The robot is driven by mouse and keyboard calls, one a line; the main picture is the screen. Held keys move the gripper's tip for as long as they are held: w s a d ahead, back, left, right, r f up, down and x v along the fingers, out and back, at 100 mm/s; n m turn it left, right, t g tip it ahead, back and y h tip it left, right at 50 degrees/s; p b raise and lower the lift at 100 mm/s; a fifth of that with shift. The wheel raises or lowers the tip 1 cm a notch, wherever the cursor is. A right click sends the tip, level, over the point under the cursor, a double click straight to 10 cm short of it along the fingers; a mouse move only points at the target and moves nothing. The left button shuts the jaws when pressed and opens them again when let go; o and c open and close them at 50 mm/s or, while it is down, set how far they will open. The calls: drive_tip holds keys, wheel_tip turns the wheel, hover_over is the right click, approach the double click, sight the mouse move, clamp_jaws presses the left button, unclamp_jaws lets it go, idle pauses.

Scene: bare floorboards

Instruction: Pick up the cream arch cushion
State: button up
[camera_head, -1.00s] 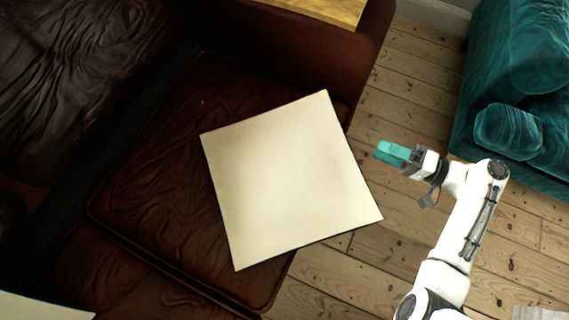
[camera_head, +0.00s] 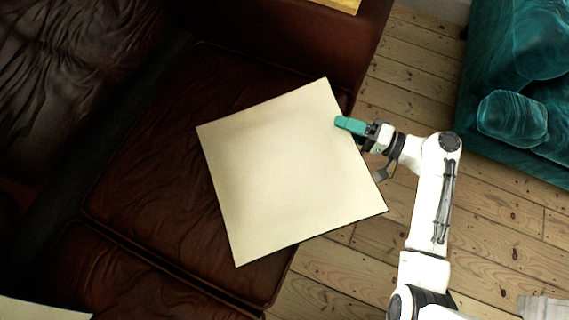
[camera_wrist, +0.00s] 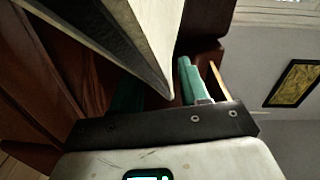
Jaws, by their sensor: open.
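The cream cushion (camera_head: 285,170) looks like a flat square, tilted in the picture, on the dark brown leather sofa seat in the head view. My gripper (camera_head: 348,125) has teal fingers and is at the cushion's upper right edge, with the fingertips overlapping that edge in the picture. In the wrist view the cushion (camera_wrist: 155,25) comes down as a pale face with a dark side, its corner pointing between the two spread teal fingers. The gripper is open. Whether a finger touches the cushion cannot be told.
The brown sofa's armrest (camera_head: 345,50) rises behind the cushion, with a wooden surface (camera_head: 340,4) at the top edge. Another cream piece (camera_head: 40,308) shows at the lower left. A teal sofa (camera_head: 510,60) stands at the right. Bare floorboards (camera_head: 490,225) lie between the sofas.

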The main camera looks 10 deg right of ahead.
drive_tip(key=shift+w+a, duration=0.15)
clamp_jaws()
idle(0.4)
